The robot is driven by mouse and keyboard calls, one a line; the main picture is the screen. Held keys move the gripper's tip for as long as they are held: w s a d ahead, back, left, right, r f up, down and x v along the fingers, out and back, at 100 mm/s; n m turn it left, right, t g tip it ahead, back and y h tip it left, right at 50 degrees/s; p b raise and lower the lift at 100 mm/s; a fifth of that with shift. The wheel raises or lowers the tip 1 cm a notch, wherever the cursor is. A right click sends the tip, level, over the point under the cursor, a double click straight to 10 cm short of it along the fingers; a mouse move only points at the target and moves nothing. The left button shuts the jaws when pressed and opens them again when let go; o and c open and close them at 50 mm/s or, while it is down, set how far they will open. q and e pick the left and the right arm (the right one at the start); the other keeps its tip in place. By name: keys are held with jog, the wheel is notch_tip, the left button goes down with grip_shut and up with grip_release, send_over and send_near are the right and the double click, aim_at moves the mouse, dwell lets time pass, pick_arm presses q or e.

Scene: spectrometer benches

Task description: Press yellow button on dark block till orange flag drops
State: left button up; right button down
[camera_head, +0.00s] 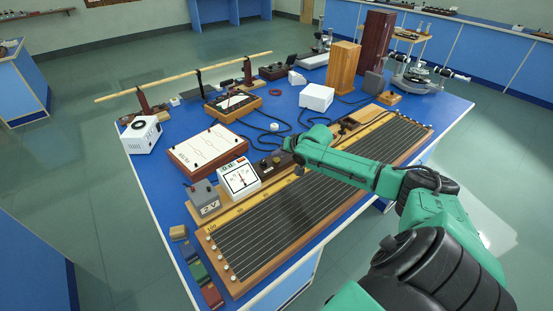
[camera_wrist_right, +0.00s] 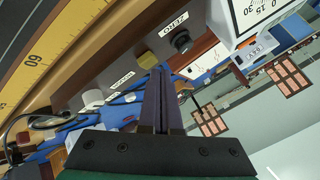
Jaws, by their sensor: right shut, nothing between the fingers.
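The dark brown block (camera_head: 268,166) sits on the blue bench, right of the white dial meter. In the right wrist view, its face (camera_wrist_right: 125,47) carries a yellow button (camera_wrist_right: 147,59) between a black knob (camera_wrist_right: 182,41) and a white knob (camera_wrist_right: 93,98). My right gripper (camera_head: 291,145) is beside the block. In the wrist view, its fingers (camera_wrist_right: 158,73) are shut and empty. Their tips appear just below the yellow button; I cannot tell whether they touch it. I cannot make out an orange flag in either view. My left gripper is not in view.
The white dial meter (camera_head: 239,177) and a grey "2 V" box (camera_head: 203,198) stand left of the block. A long wired board (camera_head: 310,205) runs along the bench's front, under my right arm. Black cables (camera_head: 262,136) lie behind the block.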

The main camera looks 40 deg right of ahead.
jog(key=shift+f, duration=0.6)
dwell(0.6)
jog(key=shift+r+p, duration=0.9)
jog(key=shift+p, duration=0.1)
notch_tip(320, 180, up, 5)
jog(key=p, duration=0.5)
dwell(0.4)
